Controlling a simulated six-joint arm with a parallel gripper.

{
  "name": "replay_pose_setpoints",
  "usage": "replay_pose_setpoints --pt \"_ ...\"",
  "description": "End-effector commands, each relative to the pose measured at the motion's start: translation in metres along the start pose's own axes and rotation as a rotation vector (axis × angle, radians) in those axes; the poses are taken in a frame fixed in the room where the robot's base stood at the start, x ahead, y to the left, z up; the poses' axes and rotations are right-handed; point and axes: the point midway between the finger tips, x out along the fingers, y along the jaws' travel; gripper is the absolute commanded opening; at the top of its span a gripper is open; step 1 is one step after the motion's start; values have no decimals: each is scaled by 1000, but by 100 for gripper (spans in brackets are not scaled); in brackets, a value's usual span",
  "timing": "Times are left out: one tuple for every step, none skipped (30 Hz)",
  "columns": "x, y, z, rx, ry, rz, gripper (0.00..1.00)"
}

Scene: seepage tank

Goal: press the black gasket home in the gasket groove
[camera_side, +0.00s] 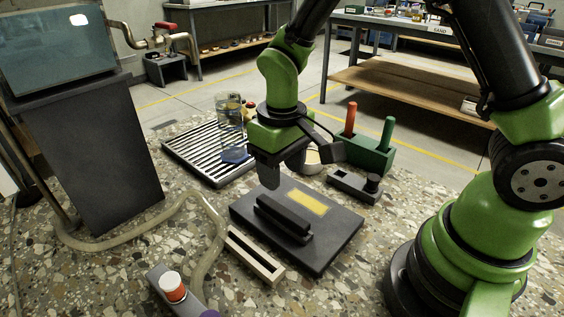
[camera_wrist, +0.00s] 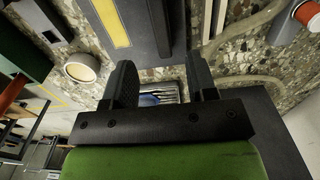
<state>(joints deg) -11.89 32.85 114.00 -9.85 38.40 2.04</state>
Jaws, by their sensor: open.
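The black gasket (camera_side: 284,212) looks like a dark bar lying along a raised dark strip on the dark plate (camera_side: 335,238), beside a yellow label. The groove is hidden under or around the bar, and I cannot tell how deep the gasket sits. The bar also shows at the top of the wrist view (camera_wrist: 157,22). My gripper (camera_side: 300,168) is above the plate's far side, apart from the gasket. Its two fingers (camera_wrist: 160,68) are spread in the wrist view with nothing between them.
A cream slotted holder (camera_side: 254,257) lies at the plate's near left. A green block (camera_side: 368,156) with red and green handles, a small dark fixture (camera_side: 354,185) and a slatted tray (camera_side: 200,155) stand behind. A hose (camera_side: 213,225) curves along the left. An orange-white knob (camera_side: 173,286) stands in front.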

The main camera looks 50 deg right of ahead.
Motion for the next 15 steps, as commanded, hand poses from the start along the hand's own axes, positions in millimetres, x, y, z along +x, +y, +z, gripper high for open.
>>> replay_pose_setpoints --pt "-5 0 0 0 3 0 52" --pt "-6 0 0 -1 2 0 52" --pt "-8 0 0 -1 1 0 52" --pt "-9 0 0 -1 1 0 52" --pt "-10 0 0 -2 1 0 52" --pt "-10 0 0 -2 0 0 52" --pt "-10 0 0 -2 0 1 52" --pt "-10 0 0 -2 0 1 52" --pt "-10 0 0 -2 0 1 52" --pt "-10 0 0 -1 0 1 52" --pt "-10 0 0 -1 0 0 52" --pt "-10 0 0 -1 -1 0 50" --pt "-9 0 0 -4 -1 1 43" --pt "-7 0 0 -15 -3 1 36" --pt "-2 0 1 -44 -5 1 27"
